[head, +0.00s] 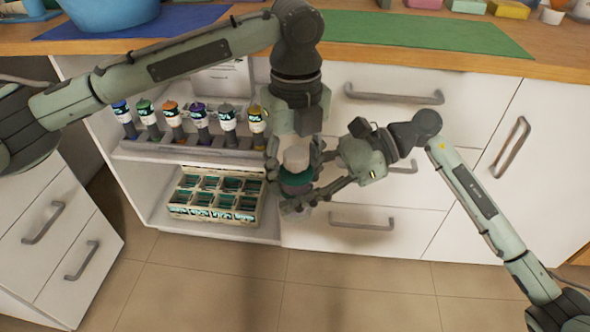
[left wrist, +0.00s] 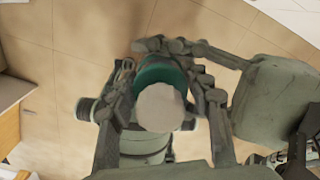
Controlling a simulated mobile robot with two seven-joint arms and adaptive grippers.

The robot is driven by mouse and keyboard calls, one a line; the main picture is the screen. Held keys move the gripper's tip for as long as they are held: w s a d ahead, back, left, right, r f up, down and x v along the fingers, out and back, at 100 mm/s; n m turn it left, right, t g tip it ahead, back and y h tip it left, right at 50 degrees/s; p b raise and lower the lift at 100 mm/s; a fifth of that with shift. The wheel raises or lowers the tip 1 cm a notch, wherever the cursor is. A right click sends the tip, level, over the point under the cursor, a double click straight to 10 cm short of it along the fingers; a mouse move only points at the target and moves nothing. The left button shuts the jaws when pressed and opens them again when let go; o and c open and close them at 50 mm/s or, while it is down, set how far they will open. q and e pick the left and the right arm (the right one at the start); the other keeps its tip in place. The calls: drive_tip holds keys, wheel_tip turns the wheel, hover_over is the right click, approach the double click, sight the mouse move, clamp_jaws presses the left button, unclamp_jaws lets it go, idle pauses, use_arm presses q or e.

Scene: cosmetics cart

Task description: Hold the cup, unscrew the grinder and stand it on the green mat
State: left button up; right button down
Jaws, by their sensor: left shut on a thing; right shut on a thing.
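The grinder (head: 297,157) has a pale round top and a dark teal body, and hangs upright in the air in front of the white cabinet. My left gripper (head: 296,166) comes down from above and is shut around its upper part. The pale top (left wrist: 161,107) and teal body show between the fingers in the left wrist view. My right gripper (head: 308,192) comes in from the right and is shut lower down, on the cup (head: 296,211), a greyish piece under the teal body, mostly hidden by the fingers. The green mat (head: 420,35) lies flat on the wooden counter, its middle bare.
A blue bowl (head: 110,12) stands on a blue mat (head: 60,32) at the counter's left. Several small boxes and a white cup (head: 552,15) stand behind the green mat. An open shelf below holds a row of bottles (head: 200,118) and a crate (head: 186,214). Drawer handles project behind my grippers.

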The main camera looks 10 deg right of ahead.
sight(296, 151)
use_arm(q)
drive_tip(key=shift+s+d, duration=0.1)
drive_tip(key=shift+d, duration=0.25)
drive_tip(key=o, duration=1.3)
drive_tip(key=shift+c, duration=0.2)
drive_tip(key=shift+a, duration=0.15)
wheel_tip(296, 151, up, 4)
drive_tip(key=shift+a+r, duration=0.1)
drive_tip(key=shift+r, duration=0.15)
drive_tip(key=shift+c, duration=0.2)
drive_tip(key=shift+a+r+m, duration=0.1)
drive_tip(key=shift+r+m, duration=0.9)
drive_tip(key=shift+r, duration=0.5)
drive_tip(key=shift+s+f, duration=0.1)
drive_tip(key=shift+f, duration=3.8)
drive_tip(key=shift+c, duration=0.5)
